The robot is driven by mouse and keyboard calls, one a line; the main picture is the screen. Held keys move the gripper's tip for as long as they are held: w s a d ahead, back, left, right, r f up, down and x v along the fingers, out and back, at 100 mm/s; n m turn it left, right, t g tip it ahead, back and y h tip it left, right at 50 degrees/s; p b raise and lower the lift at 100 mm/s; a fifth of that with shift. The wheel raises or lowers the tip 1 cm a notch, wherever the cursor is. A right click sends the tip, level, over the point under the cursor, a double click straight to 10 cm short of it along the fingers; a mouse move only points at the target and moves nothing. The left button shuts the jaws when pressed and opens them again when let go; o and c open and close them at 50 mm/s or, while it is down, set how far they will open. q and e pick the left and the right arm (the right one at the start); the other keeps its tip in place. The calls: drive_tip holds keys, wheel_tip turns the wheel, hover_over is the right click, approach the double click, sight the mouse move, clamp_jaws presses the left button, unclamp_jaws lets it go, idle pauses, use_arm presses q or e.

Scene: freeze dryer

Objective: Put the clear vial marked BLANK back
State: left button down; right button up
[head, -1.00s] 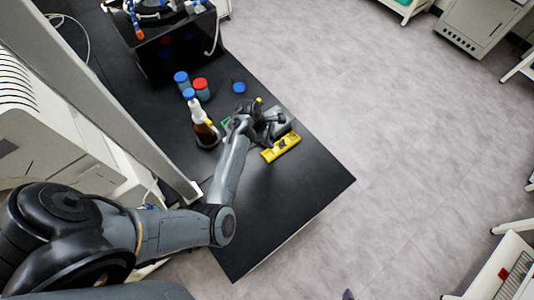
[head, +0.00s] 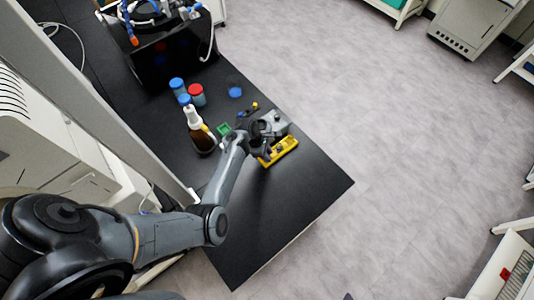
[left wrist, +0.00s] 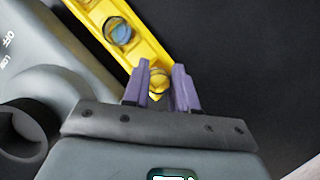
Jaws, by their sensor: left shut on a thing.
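My left gripper (head: 264,150) is at the near-left end of the yellow rack (head: 286,147) on the black bench. In the left wrist view its purple fingers (left wrist: 160,88) are closed around a small clear vial (left wrist: 158,80), with yellow showing through it. The vial is at the end of the yellow rack (left wrist: 88,7); I cannot tell whether it is seated in a hole or just above. Its BLANK mark is not readable. Another round vial (left wrist: 120,32) sits in the rack, further along. My right gripper is not in view.
A brown bottle (head: 202,137), blue-capped and red-capped (head: 197,90) containers, a blue dish (head: 235,91), a green item (head: 224,129) and a dark pen-like item (head: 248,109) stand or lie farther left. The front bench is clear.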

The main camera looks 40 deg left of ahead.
use_arm(q)
drive_tip(key=shift+f, duration=0.1)
drive_tip(key=c, duration=0.9)
unclamp_jaws()
